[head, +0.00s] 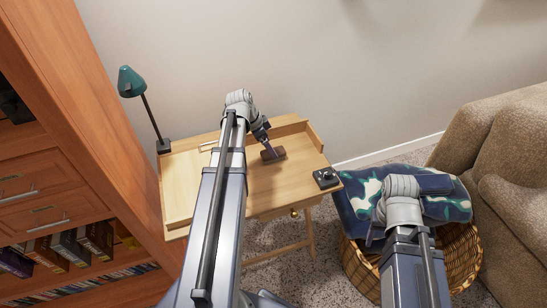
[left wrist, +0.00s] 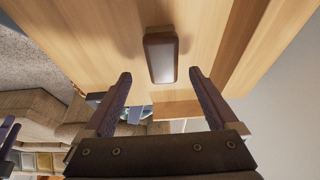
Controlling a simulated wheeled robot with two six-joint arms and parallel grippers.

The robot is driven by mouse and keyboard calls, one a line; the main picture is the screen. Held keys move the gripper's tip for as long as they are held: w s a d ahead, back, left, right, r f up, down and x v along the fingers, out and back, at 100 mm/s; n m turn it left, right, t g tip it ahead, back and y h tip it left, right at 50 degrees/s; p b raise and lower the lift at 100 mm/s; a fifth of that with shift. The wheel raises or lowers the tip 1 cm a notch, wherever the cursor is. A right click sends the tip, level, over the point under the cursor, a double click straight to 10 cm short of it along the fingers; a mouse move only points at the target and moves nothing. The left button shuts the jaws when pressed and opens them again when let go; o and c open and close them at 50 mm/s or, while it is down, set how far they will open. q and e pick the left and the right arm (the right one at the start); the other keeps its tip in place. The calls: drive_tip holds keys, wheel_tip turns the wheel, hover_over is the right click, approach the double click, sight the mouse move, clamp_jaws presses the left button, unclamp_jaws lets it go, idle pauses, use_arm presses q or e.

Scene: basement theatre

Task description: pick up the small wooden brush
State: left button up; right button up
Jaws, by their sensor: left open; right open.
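The small wooden brush (head: 279,154) is a dark brown block lying on the light wood desk (head: 187,186). In the left wrist view the brush (left wrist: 161,57) has a brown rim and a pale grey face. My left gripper (left wrist: 160,73) is open and empty, with the brush just ahead, in line with the gap between its fingers. In the head view my left gripper (head: 269,149) is small and dark beside the brush, partly covering it. My right gripper (head: 437,184) is over the blanket in the basket, away from the desk; its fingers are hard to make out.
A green lamp (head: 131,82) stands at the desk's back left. A small dark object (head: 326,177) sits at its right corner. A wicker basket (head: 463,254) with a patterned blanket (head: 366,197) stands right of the desk, near a brown sofa (head: 515,150). A wooden bookcase (head: 85,110) borders the left.

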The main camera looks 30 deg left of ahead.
use_arm(q)
drive_tip(key=shift+a+b+x, duration=0.15)
drive_tip(key=shift+b+x, duration=1.05)
drive_tip(key=shift+x, duration=0.1)
drive_tip(key=shift+a+b+x, duration=0.1)
drive_tip(key=shift+b+x, duration=1.1)
drive_tip(key=shift+x, duration=0.05)
drive_tip(key=shift+f, duration=0.3)
clamp_jaws()
